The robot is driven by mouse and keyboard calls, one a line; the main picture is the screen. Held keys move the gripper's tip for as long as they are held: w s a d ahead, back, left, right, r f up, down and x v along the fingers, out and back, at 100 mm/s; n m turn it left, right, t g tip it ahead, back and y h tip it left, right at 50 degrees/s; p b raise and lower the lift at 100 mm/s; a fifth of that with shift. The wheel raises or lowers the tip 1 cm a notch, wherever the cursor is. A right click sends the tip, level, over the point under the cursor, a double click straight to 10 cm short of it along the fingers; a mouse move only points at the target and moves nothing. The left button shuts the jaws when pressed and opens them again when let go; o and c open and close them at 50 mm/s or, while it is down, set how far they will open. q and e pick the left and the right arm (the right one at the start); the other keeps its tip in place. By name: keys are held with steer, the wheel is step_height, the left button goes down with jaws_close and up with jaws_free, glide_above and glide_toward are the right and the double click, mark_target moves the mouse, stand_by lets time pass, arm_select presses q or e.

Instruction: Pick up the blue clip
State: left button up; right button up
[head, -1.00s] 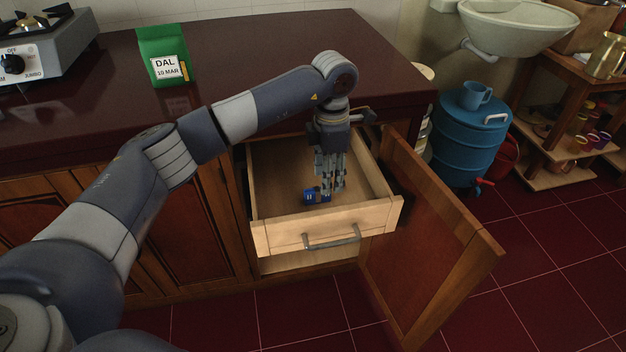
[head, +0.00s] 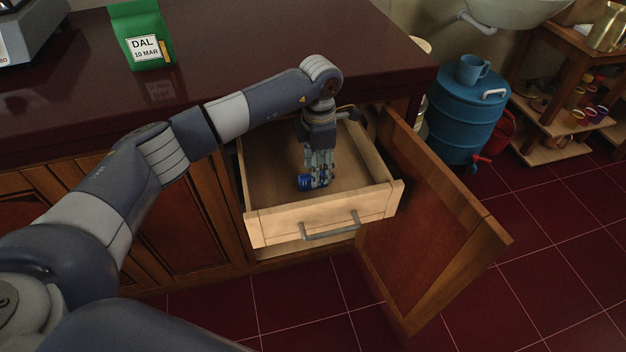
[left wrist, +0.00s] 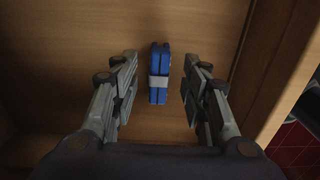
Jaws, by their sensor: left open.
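The blue clip (left wrist: 160,72) lies on the floor of the open drawer (head: 265,221). In the left wrist view it shows as two blue bars with a pale band, between my fingers and a little ahead of them. My left gripper (left wrist: 158,92) is open, with one finger on each side of the clip and gaps to both. In the head view my left gripper (head: 317,184) points down into the drawer, and the blue clip (head: 304,182) shows at its fingertips, partly covered by them. My right gripper is not in view.
The drawer's front and side walls surround my left gripper. An open cupboard door (head: 430,215) stands right of the drawer. A green DAL packet (head: 140,35) stands on the dark counter (head: 230,40). A blue barrel (head: 462,120) with a mug (head: 472,68) stands at the right.

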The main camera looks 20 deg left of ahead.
arm_select(q)
step_height(320, 180, down, 4)
steer(key=shift+r, duration=0.2)
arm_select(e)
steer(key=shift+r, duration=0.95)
arm_select(q)
steer(key=shift+c, duration=0.3)
steer(key=c, duration=0.8)
steer(key=shift+r, duration=0.15)
